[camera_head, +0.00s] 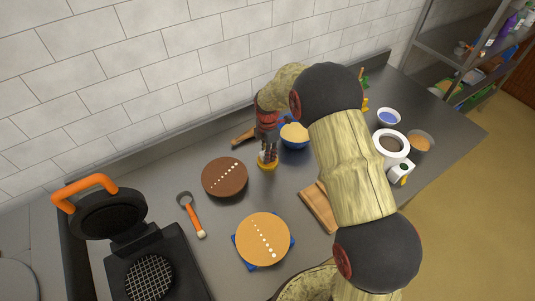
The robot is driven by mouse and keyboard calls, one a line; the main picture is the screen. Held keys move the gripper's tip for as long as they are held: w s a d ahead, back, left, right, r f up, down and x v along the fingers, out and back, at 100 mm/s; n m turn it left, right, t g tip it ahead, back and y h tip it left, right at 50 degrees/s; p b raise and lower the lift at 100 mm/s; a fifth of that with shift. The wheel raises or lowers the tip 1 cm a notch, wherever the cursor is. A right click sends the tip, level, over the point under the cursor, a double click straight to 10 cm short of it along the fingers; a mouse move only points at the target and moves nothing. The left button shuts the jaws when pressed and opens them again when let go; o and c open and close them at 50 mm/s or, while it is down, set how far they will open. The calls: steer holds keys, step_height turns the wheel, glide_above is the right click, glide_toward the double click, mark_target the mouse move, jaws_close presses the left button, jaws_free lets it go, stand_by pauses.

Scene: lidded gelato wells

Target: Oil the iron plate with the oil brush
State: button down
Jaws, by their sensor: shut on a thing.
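The waffle iron stands open at the lower left, its gridded iron plate (149,277) facing up and its round lid (108,214) raised with an orange handle. My gripper (268,153) points down at the middle of the counter, near the wall. It is shut on the oil brush, which is mostly hidden between the fingers. Directly below the fingers is a small yellow oil pot (268,164); I cannot tell whether the bristles are inside it. The gripper is well to the right of the iron plate.
A brown disc (224,177) and an orange-tan disc (263,239) with white dots lie between gripper and iron. An orange-handled tool (191,214) lies beside the iron. A blue bowl (294,136), wooden board (319,207) and white container (391,146) are to the right. Tiled wall behind.

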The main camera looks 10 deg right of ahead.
steer(key=shift+r+p, duration=1.95)
steer(key=shift+r, duration=1.5)
